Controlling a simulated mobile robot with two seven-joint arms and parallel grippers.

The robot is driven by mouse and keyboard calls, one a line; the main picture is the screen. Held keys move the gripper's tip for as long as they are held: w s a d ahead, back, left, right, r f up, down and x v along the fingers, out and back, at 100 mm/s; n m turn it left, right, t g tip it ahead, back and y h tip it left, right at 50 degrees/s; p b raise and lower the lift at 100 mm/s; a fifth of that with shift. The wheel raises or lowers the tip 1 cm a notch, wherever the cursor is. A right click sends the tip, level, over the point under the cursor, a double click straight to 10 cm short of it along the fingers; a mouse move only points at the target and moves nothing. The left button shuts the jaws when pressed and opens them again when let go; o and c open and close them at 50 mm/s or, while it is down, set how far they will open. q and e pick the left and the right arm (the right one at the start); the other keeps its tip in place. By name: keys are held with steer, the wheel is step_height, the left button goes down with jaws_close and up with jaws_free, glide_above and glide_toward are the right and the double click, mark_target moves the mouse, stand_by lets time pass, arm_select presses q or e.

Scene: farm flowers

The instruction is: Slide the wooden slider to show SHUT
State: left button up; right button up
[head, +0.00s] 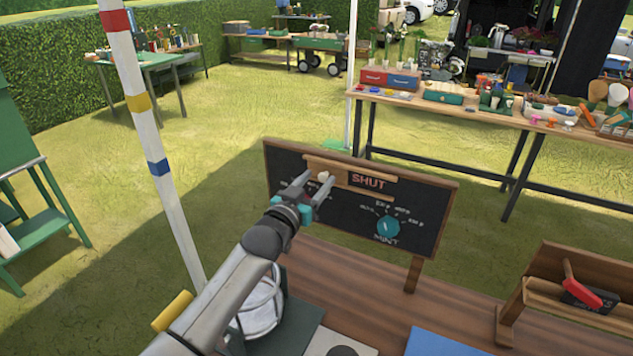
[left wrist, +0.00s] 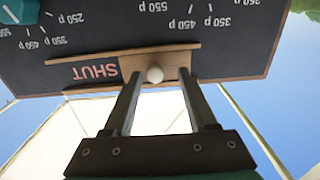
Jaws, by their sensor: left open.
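A black signboard (head: 350,232) in a wooden frame stands on the brown table. A wooden slider (head: 341,177) with a pale round knob (head: 323,176) sits in the rail at its top left. The red word SHUT (head: 368,181) shows to the right of the slider. In the left wrist view, which is upside down, the knob (left wrist: 154,75) and slider (left wrist: 168,63) show beside SHUT (left wrist: 95,72). My left gripper (head: 316,182) is open, with its fingers on either side of the knob. I cannot tell whether either finger touches it. My right gripper is not in view.
A teal dial (head: 388,227) is on the board below the slider. A glass jar (head: 262,303) stands under my left arm. A wooden rack (head: 585,290) is at the right. A striped pole (head: 150,140) rises at the left.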

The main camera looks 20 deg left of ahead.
arm_select(q)
steer(key=shift+d, duration=0.1)
steer(key=s, duration=1.5)
steer(key=shift+s+a, duration=0.15)
steer(key=shift+a, duration=0.15)
